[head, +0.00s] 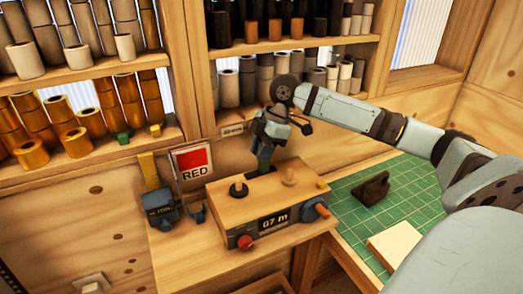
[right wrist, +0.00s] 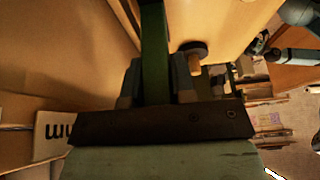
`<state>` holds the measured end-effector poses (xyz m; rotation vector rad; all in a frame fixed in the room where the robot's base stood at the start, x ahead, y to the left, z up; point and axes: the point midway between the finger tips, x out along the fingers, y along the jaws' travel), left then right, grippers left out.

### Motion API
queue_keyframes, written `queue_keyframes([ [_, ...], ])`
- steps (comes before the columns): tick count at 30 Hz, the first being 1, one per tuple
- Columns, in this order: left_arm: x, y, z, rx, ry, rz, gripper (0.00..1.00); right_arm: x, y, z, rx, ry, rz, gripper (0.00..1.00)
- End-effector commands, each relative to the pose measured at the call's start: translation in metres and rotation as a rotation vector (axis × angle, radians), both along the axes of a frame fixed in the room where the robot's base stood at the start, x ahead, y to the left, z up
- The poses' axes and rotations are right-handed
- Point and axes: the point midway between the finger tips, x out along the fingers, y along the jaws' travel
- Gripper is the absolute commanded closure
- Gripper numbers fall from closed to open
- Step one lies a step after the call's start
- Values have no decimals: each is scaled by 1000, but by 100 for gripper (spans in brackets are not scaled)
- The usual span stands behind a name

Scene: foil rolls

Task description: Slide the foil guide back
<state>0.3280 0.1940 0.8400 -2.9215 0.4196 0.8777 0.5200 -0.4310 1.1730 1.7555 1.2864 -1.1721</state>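A wooden machine (head: 262,200) with a "07 m" display stands on the bench. A green upright piece (head: 265,158), which looks like the foil guide, rises at its back edge, mostly hidden under my right gripper (head: 267,147). In the right wrist view, this green strip (right wrist: 154,45) runs between the two blue-grey fingers of my right gripper (right wrist: 156,80). The fingers lie close against it on both sides and look shut on it. The lower end of the guide is hidden. My left gripper is not in view.
A red "RED" sign (head: 193,160) and a blue device (head: 160,207) stand left. A green cutting mat (head: 407,205) with a dark block (head: 373,188) lies right. Roll shelves stand behind.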

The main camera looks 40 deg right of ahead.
Motion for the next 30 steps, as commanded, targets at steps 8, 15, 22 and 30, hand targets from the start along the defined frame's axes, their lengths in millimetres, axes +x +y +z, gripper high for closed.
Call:
queue_keyframes([
  [8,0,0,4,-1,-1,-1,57,1,2,2,1,1,0,100],
  [15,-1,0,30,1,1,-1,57,10,31,5,3,2,0,100],
  [22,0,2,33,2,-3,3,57,13,41,0,1,2,-1,100],
  [30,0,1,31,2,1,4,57,12,41,-1,1,1,-1,57],
])
